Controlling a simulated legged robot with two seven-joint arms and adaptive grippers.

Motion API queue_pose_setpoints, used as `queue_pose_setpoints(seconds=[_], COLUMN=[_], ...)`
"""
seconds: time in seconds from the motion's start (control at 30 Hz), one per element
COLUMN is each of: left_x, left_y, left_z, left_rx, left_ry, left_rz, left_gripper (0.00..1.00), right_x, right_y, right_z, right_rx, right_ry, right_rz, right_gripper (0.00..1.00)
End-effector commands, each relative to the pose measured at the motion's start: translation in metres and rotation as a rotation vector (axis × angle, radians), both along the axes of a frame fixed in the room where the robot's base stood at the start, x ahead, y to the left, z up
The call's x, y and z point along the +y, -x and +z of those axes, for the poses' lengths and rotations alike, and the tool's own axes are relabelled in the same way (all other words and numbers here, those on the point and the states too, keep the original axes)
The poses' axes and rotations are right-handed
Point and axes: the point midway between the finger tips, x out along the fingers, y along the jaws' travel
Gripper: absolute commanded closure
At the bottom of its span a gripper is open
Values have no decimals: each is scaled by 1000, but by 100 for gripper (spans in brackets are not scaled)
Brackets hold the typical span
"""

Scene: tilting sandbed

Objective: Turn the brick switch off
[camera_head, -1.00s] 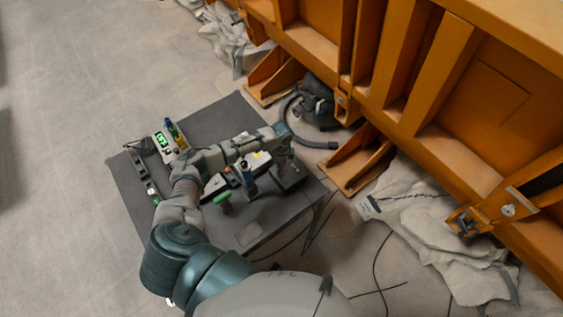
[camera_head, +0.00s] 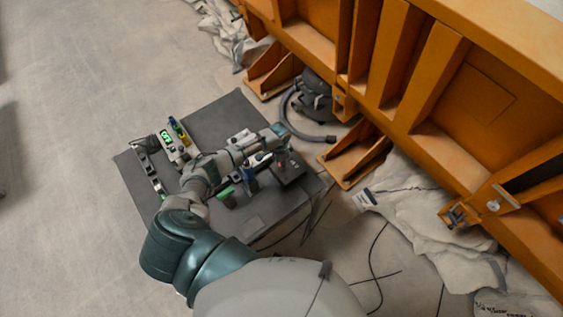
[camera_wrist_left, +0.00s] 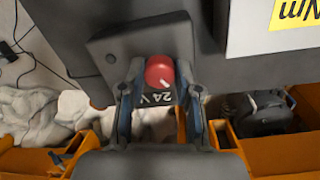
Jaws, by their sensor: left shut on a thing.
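The switch is a red round knob (camera_wrist_left: 160,71) on a dark grey block (camera_wrist_left: 112,52) marked "24 V", which reads upside down in the left wrist view. A white line on the knob points to the lower right. My left gripper (camera_wrist_left: 159,82) has one finger on each side of the knob and is shut on it. In the head view my left gripper (camera_head: 282,146) is at the right end of the dark table, over the dark block (camera_head: 290,170); the knob is small there. My right gripper is not in view.
The dark table (camera_head: 222,118) carries a device with a green display (camera_head: 166,136), coloured bottles and a green-handled item (camera_head: 226,191). An orange steel frame (camera_head: 430,80) stands behind. A black vacuum-like machine (camera_head: 312,95) with a hose lies between. Cables lie on the floor.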

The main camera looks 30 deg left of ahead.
Motion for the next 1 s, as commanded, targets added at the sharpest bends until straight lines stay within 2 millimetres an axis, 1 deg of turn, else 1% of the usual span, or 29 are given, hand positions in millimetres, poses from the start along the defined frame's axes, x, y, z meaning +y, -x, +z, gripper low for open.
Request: queue_pose_setpoints(seconds=[0.03, 0.33, 0.37, 0.4, 0.43, 0.67, 0.77, 0.87, 0.97, 1.0], left_x=[3, 3, 3, 3, 3, 1, 1, 1, 2, 2], left_y=[2, 2, 2, 2, 2, 1, 0, -1, -2, -2], left_z=[-1, -1, -1, -1, -1, -1, 1, 10, 28, 37], left_rx=[5, 5, 5, 5, 4, 2, 2, 0, -2, -3], left_ry=[-6, -6, -6, -5, -4, -2, -1, 0, -1, -1], left_rz=[5, 5, 5, 5, 4, 2, 2, 2, 1, 1], left_gripper=[100, 100, 60, 50, 42, 42, 42, 42, 42, 42], right_x=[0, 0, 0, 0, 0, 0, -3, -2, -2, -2], right_y=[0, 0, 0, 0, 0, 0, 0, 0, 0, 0], right_z=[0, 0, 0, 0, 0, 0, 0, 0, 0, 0], right_rx=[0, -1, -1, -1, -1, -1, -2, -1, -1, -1], right_ry=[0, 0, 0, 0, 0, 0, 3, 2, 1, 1], right_rz=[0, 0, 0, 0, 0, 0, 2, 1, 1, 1], right_gripper=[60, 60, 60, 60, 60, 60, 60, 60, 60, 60])
